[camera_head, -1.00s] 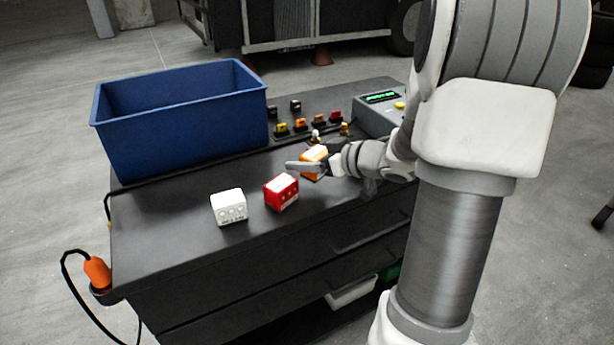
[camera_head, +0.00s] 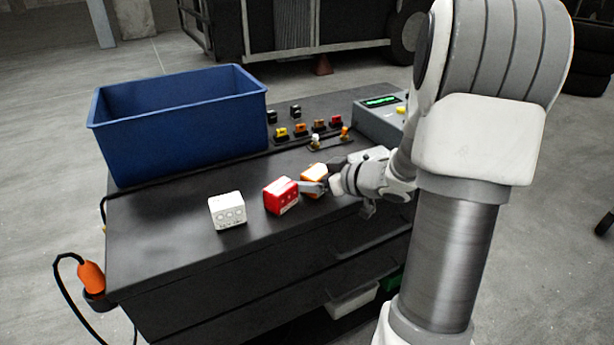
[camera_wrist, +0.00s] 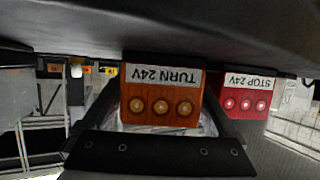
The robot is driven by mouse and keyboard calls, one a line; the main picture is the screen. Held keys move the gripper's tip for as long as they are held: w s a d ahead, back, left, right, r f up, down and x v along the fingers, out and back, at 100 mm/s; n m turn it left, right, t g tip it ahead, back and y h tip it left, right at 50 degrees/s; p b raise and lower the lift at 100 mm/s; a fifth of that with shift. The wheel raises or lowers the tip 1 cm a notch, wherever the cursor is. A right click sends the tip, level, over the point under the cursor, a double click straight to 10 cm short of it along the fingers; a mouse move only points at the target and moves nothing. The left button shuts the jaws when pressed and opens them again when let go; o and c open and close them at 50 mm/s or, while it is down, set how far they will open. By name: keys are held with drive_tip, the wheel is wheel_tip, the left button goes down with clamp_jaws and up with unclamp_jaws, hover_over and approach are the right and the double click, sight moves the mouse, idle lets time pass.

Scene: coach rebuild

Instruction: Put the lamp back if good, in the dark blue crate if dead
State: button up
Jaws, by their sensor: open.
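An orange block (camera_head: 314,174) labelled TURN 24V stands on the dark bench top; in the wrist view the orange block (camera_wrist: 160,103) appears upside down, with three round sockets on its face. My gripper (camera_head: 322,187) is low over the bench at this block. In the wrist view my open gripper (camera_wrist: 160,135) has one finger on each side of the block; contact cannot be told. Small amber (camera_head: 344,132) and pale (camera_head: 316,139) pieces, perhaps lamps, stand on a small holder behind. The dark blue crate (camera_head: 185,135) stands at the back left of the bench.
A red block (camera_head: 281,195) labelled STOP 24V stands close left of the orange one, and a white block (camera_head: 227,210) farther left. Several small coloured holders (camera_head: 302,128) and a grey box with a green display (camera_head: 380,112) are behind. The front left bench top is clear.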

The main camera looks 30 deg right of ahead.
drive_tip(key=shift+s+d+r, duration=0.1)
drive_tip(key=shift+s+r, duration=0.1)
drive_tip(key=shift+r, duration=0.15)
drive_tip(key=p+v, duration=0.4)
drive_tip(key=v, duration=0.7)
drive_tip(key=shift+s, duration=0.25)
